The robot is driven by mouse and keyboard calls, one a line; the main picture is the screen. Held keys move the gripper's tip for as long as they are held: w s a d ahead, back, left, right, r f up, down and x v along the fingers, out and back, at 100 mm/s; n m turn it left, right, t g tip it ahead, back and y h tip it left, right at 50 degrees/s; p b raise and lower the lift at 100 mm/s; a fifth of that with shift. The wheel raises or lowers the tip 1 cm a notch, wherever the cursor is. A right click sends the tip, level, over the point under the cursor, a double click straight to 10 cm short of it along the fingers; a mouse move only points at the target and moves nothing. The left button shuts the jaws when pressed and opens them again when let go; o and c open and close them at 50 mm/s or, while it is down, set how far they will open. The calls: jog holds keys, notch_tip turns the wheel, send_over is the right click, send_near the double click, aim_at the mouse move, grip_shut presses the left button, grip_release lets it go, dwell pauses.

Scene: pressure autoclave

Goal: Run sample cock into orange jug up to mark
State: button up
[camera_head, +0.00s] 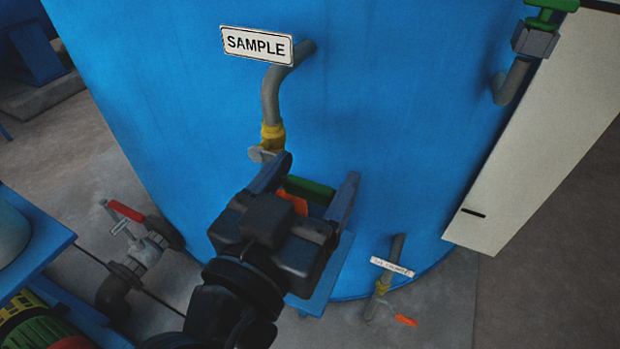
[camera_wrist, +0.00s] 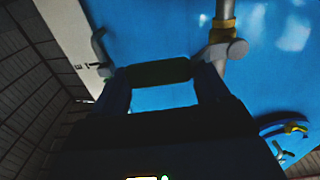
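The sample cock (camera_head: 273,138) has a yellow collar on a grey pipe under the SAMPLE sign (camera_head: 257,45). In the wrist view its grey body and yellow collar (camera_wrist: 222,32) show at the upper right. My gripper (camera_head: 312,178) is just below and right of the cock, its fingers spread wide. A dark green bar (camera_wrist: 160,72) spans between the fingertips; it looks like a lever grip, but I cannot tell whether it touches them. An orange patch (camera_head: 296,203) shows between the fingers, perhaps part of the jug. The jug's shape, mark and contents are hidden.
The blue tank (camera_head: 400,130) fills the background. A blue ledge (camera_head: 322,288) shows below my gripper. A second labelled cock (camera_head: 384,282) is low at right, and a red-handled valve (camera_head: 127,211) at left. A pale panel (camera_head: 550,140) stands at right.

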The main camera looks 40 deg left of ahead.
jog(key=b+v, duration=0.1)
jog(key=v, duration=0.6)
jog(key=shift+s, duration=0.4)
jog(key=shift+d, duration=0.1)
dwell(0.5)
jog(key=w+d+f+n+g, duration=0.2)
jog(key=d+f+n+g, duration=0.15)
jog(key=d+f, duration=1.35)
jog(key=s+d+r+m+h+p, duration=0.1)
jog(key=s+d+r+m+h, duration=0.1)
jog(key=s+d, duration=0.6)
jog(key=s+d+r+m+h+p, duration=0.1)
jog(key=s+d+r+m+h, duration=0.1)
jog(key=s+d, duration=0.6)
jog(key=d+r+m+t, duration=0.1)
jog(key=d+m, duration=0.1)
jog(key=d, duration=0.2)
jog(key=shift+s+r, duration=0.25)
jog(key=shift+s, duration=0.05)
